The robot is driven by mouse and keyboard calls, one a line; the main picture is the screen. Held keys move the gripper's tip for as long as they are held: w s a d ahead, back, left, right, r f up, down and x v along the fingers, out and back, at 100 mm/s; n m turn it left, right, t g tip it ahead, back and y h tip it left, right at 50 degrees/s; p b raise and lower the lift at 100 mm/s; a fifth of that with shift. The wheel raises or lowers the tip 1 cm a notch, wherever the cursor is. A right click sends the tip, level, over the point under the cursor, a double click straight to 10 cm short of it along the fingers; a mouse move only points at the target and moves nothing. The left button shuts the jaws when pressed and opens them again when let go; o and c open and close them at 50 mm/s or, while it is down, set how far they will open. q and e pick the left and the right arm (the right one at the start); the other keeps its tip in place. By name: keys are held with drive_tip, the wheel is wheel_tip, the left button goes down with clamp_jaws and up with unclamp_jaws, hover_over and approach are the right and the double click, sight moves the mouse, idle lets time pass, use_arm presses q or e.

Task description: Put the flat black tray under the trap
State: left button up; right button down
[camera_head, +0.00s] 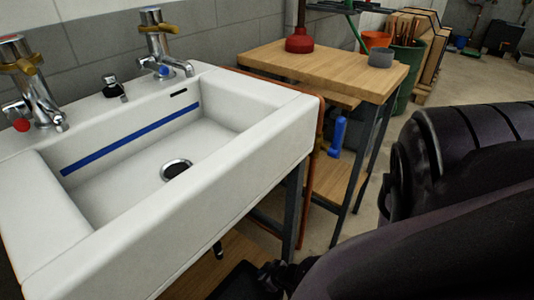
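The flat black tray (236,282) shows in part at the bottom edge of the head view, below the front of the white sink (185,225). My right gripper (272,272) is at the tray's right edge and appears to touch it. The fingers are dark and small, so I cannot see whether they are shut on the tray. A short dark piece (217,250) shows just below the sink's front edge and may be the trap's lower end. The rest of the trap is hidden behind the sink. My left gripper is out of view.
A dark sink leg (293,208) stands close to my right gripper. A wooden board (188,278) lies beneath the sink. A wooden table (320,68) holds a red plunger (299,40) and a grey cup (381,58). A blue object (338,134) shows below the tabletop.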

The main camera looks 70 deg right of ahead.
drive_tip(key=shift+w+d+f, duration=0.1)
drive_tip(key=shift+w+f, duration=0.05)
drive_tip(key=c, duration=1.2)
unclamp_jaws()
drive_tip(key=shift+c, duration=0.2)
drive_tip(key=shift+s+r+p, duration=0.35)
drive_tip(key=shift+r+p, duration=0.1)
drive_tip(key=shift+r, duration=0.05)
drive_tip(key=p+v, duration=0.4)
drive_tip(key=v, duration=0.4)
drive_tip(key=shift+r+p, duration=0.25)
drive_tip(key=shift+p, duration=0.15)
drive_tip(key=shift+s+a+r, duration=0.25)
drive_tip(key=shift+s+r, duration=0.05)
drive_tip(key=shift+s, duration=0.15)
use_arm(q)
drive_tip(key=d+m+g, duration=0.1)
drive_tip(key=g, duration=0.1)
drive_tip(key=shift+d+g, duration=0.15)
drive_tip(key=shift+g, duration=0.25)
use_arm(e)
drive_tip(key=shift+s, duration=0.2)
